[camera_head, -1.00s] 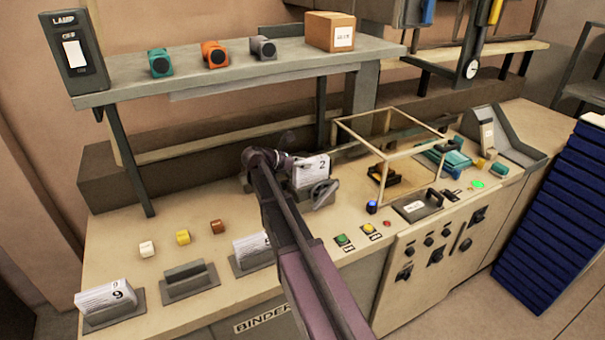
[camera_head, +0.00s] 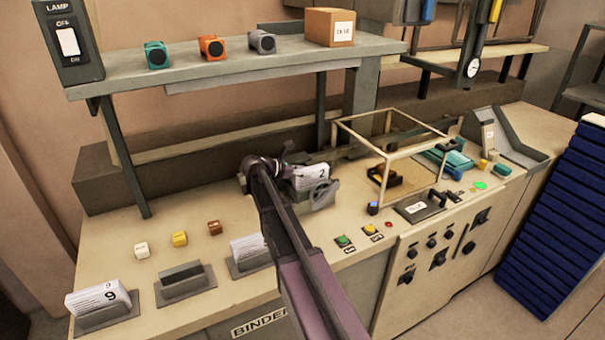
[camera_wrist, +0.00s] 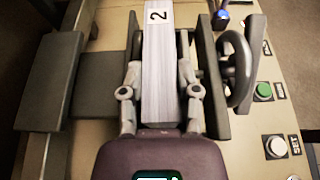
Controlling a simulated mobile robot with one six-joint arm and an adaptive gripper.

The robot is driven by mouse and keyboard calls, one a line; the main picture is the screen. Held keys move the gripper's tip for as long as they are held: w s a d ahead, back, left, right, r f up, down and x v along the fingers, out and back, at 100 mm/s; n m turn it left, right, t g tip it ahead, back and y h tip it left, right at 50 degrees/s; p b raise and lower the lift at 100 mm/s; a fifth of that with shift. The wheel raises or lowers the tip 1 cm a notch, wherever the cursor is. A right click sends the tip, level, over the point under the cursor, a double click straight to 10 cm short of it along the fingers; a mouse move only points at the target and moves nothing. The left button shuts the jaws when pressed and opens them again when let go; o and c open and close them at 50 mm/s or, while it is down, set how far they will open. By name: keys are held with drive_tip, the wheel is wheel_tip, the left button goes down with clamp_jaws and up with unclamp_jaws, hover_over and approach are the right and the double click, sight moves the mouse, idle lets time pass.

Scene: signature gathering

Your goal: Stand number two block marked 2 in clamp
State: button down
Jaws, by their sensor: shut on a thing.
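The block marked 2 (camera_head: 311,177) is a white stack of pages with a "2" label. In the wrist view the block (camera_wrist: 158,70) is upright between my fingers, its label at the far end. My gripper (camera_wrist: 159,85) is shut on it. The clamp (camera_wrist: 207,70) has a dark jaw plate and a handwheel on the right, and a grey plate on the left. The block stands between these plates. In the head view the clamp (camera_head: 325,194) is partly hidden behind my arm. I cannot tell whether the block touches the clamp's base.
The block marked 9 (camera_head: 98,299) stands in a holder at the front left. An empty holder (camera_head: 185,283) and another block (camera_head: 248,248) in a holder are beside it. A wire-frame guard (camera_head: 390,150) stands right of the clamp. A shelf (camera_head: 200,75) runs above the bench.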

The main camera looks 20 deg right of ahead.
drive_tip(key=shift+f, duration=0.15)
drive_tip(key=shift+c, duration=1.6)
unclamp_jaws()
drive_tip(key=shift+r, duration=0.25)
drive_tip(key=p+v, duration=0.4)
drive_tip(key=v, duration=0.8)
drive_tip(key=shift+p, duration=0.3)
drive_tip(key=shift+s+f, duration=0.1)
drive_tip(key=shift+s, duration=0.05)
